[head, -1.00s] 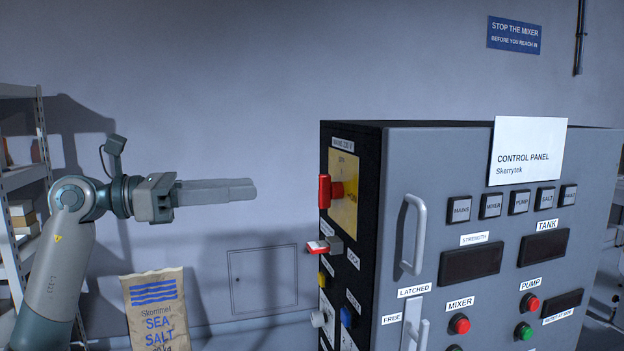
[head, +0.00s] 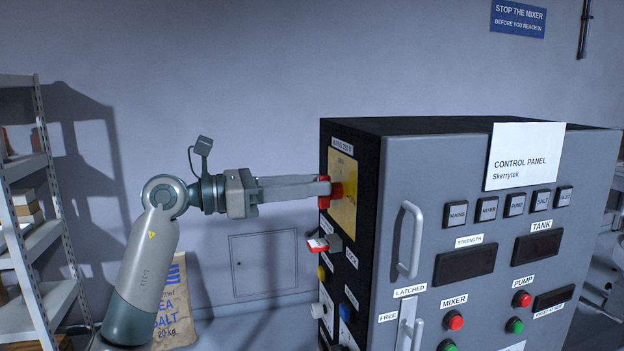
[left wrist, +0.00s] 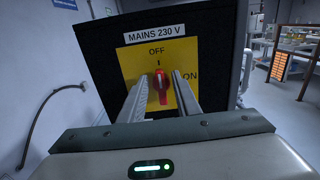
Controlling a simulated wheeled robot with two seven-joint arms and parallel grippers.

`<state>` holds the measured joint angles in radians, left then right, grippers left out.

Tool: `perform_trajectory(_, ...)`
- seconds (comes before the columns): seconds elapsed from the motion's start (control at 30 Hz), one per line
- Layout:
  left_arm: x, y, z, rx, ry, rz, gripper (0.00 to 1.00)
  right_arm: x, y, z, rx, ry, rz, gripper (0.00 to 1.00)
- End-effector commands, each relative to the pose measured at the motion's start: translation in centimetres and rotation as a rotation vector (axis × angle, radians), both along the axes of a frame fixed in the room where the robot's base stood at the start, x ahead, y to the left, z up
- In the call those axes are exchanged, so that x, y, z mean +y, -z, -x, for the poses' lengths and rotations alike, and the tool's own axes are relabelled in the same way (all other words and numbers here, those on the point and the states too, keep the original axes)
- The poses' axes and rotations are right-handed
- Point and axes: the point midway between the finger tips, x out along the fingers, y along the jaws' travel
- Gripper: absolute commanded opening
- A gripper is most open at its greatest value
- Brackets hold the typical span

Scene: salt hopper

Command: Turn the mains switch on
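The mains switch is a red handle (head: 325,192) on a yellow plate (head: 343,190) on the black side of the control cabinet. In the left wrist view the handle (left wrist: 160,84) stands upright, pointing at OFF; ON is marked to its right. My left gripper (head: 318,188) reaches the handle from the left. In the left wrist view its two fingers (left wrist: 160,92) lie on either side of the handle, with yellow plate showing between them and it. The gripper is open around the handle; contact at the tips is hard to tell. My right gripper is in neither view.
Below the mains switch is a red-and-white switch (head: 318,244), with several knobs under it. The cabinet door has a long handle (head: 411,240). A salt sack (head: 175,305) stands behind my left arm and a shelf rack (head: 35,220) is at the left.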

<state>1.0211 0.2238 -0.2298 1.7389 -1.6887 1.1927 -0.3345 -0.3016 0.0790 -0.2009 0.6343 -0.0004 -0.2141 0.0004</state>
Motion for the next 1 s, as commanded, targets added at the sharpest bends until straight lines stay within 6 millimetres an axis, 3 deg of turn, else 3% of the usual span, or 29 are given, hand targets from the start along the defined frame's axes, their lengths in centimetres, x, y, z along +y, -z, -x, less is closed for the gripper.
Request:
perform_trajectory(0.43, -0.67, 0.04, -0.18, 0.0, 0.0, 0.0, 0.3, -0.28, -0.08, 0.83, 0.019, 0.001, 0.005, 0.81)
perform_trajectory(0.57, -0.66, 0.04, -0.18, -0.001, 0.0, 0.0, 0.01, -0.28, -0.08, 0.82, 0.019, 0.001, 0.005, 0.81)
perform_trajectory(1.0, -0.61, 0.2, -0.18, -0.022, -0.001, -0.008, 0.0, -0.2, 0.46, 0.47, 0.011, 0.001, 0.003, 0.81)
